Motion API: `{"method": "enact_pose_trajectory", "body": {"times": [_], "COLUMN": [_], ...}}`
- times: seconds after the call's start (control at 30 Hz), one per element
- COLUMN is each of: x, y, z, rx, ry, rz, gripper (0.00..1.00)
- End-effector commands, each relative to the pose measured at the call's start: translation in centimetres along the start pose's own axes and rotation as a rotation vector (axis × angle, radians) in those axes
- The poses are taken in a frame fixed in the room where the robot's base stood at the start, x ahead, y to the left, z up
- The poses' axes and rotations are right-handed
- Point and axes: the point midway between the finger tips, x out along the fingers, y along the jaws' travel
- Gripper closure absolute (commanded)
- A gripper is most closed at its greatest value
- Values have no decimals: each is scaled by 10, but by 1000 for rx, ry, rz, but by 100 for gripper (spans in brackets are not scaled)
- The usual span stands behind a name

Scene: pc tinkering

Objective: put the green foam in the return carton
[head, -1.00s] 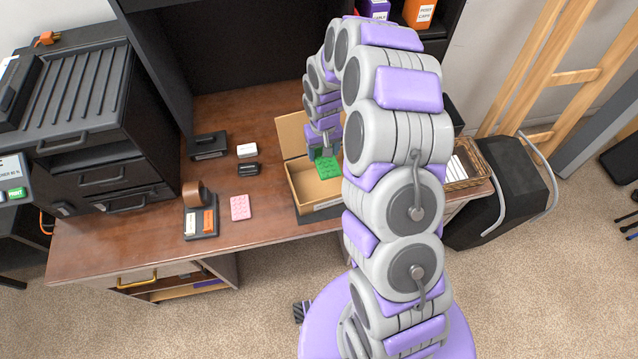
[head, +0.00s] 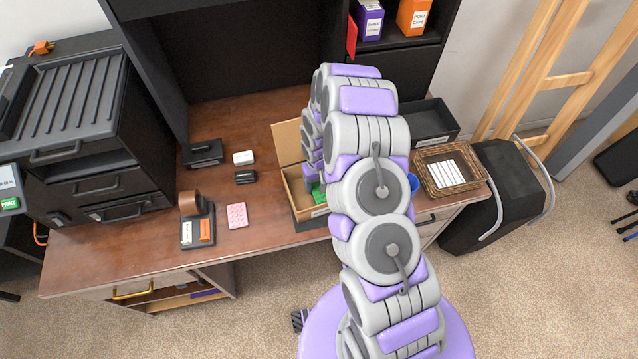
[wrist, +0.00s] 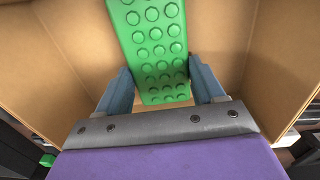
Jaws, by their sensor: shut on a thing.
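The green foam (wrist: 155,45) is a studded slab, seen in the wrist view between the two fingers of my gripper (wrist: 163,92). My gripper is shut on its near end. The foam is inside the open cardboard return carton (wrist: 262,75), with carton walls on both sides. I cannot tell whether it touches the carton's floor. In the head view the carton (head: 287,140) stands on the desk with a flap up. Only a bit of the green foam (head: 318,194) shows there, and my arm hides the rest and the gripper.
A pink foam piece (head: 237,215), a tape dispenser (head: 198,228) and small black and white items lie left of the carton on the desk (head: 130,245). A wicker basket (head: 448,173) and a black tray (head: 428,122) stand to the right.

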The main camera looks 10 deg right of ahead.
Motion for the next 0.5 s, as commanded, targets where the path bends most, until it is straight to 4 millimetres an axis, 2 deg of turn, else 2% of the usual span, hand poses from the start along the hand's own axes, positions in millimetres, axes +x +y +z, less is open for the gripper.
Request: {"method": "enact_pose_trajectory", "body": {"times": [0.33,0.37,0.5], "x": [4,4,4], "y": [0,0,0], "z": [-1,-1,-1], "rx": [1,1,1], "ry": [2,2,2], "rz": [0,0,0], "gripper": [60,31,18]}}
